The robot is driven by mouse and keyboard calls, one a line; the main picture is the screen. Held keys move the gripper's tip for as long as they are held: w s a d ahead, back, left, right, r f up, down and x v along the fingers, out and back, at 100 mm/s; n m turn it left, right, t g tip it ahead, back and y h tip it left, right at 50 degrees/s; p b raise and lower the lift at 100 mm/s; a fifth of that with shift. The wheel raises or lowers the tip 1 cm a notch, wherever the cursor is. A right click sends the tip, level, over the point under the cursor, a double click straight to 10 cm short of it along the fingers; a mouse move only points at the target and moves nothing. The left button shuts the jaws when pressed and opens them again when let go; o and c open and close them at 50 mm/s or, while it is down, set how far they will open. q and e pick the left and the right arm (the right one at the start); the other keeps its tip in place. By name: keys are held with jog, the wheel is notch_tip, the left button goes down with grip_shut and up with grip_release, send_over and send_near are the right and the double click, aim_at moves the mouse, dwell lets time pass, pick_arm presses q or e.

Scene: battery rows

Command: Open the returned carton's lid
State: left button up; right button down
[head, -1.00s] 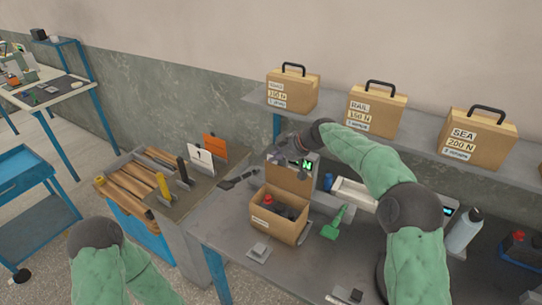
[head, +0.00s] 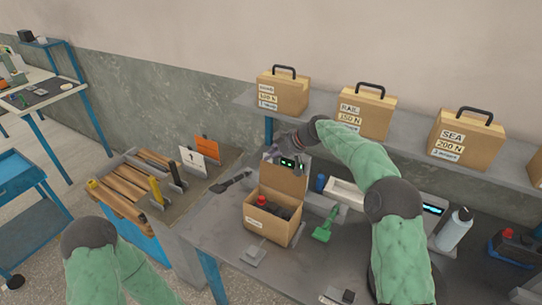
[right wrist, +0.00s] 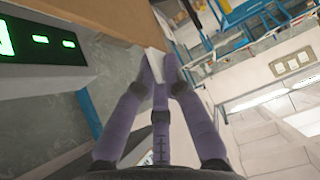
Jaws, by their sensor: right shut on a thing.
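The open-topped brown carton (head: 265,222) stands on the grey bench with dark items and a red-capped one inside. Its lid (head: 287,182) stands up at the carton's back edge. My right gripper (head: 272,156) is at the lid's upper edge, partly hidden by its own wrist. In the right wrist view, its purple fingers (right wrist: 161,72) are closed together on a pale strip by the brown cardboard (right wrist: 95,16). My left gripper is out of view.
A dark panel with green marks (head: 290,164) is close behind the lid. A green tool (head: 324,226) lies right of the carton, and a dark tool (head: 232,181) lies left. Labelled cartons (head: 362,112) stand on the shelf behind. A bottle (head: 455,230) stands at the right.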

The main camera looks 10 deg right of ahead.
jog(key=shift+s+f, duration=0.1)
jog(key=shift+f, duration=0.35)
dwell(0.5)
jog(key=c, duration=1.4)
grip_release()
jog(key=shift+o, duration=0.5)
jog(key=shift+d+r, duration=0.1)
jog(key=shift+d, duration=0.05)
jog(key=v, duration=1.2)
jog(key=shift+r, duration=0.15)
